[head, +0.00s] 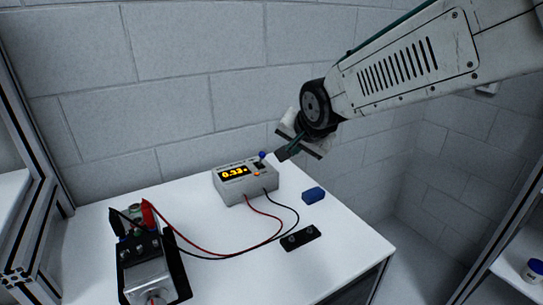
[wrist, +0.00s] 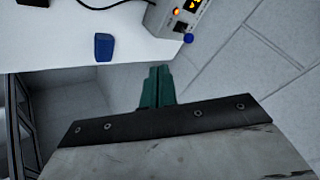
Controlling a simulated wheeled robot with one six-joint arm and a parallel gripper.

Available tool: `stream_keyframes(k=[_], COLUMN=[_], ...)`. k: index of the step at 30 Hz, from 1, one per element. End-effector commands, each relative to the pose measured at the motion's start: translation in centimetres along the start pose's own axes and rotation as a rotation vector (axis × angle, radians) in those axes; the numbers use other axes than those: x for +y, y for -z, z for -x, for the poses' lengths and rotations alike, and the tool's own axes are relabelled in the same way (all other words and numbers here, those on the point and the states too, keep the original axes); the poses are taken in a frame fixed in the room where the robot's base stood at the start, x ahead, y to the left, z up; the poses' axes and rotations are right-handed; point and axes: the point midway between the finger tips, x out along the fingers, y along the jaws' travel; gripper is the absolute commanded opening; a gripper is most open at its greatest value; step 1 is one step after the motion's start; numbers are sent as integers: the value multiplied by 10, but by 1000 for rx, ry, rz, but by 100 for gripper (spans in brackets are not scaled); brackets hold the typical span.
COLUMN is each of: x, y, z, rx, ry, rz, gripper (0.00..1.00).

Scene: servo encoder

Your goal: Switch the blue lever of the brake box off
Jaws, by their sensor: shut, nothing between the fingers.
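The brake box (head: 245,181) is a grey box with a lit orange display, standing on the white table in the head view. Its blue-knobbed lever (head: 262,155) stands up at the right rear of its top. In the wrist view the box (wrist: 172,18) shows at the top edge, with the blue lever knob (wrist: 188,38) at its lower corner. My gripper (head: 281,156) is just right of the lever, with a small gap. Its green fingers (wrist: 157,75) are shut and empty, below and left of the knob in the wrist view. Which way the lever is tilted is unclear.
A blue block (head: 313,195) and a black plate (head: 300,238) lie on the white table (head: 225,265), right of the box. Red and black cables run from the box to a motor unit (head: 150,275) at the left. A brick wall stands behind.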

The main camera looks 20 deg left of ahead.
Motion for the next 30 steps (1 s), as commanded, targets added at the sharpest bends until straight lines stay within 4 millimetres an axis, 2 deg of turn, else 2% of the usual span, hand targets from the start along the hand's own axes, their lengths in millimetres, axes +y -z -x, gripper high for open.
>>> stream_keyframes(k=[5,8,18,20,21,24,30], x=[1,1,2,-1,-10,-23,-36], y=[0,0,0,0,1,2,3], z=[-8,-23,-95,-105,-105,-110,-114], rx=[-1,-1,-3,-1,0,0,0], ry=[-2,-2,-4,-2,1,0,0], rz=[0,-1,0,0,3,2,1], gripper=[0,0,0,0,0,0,0])
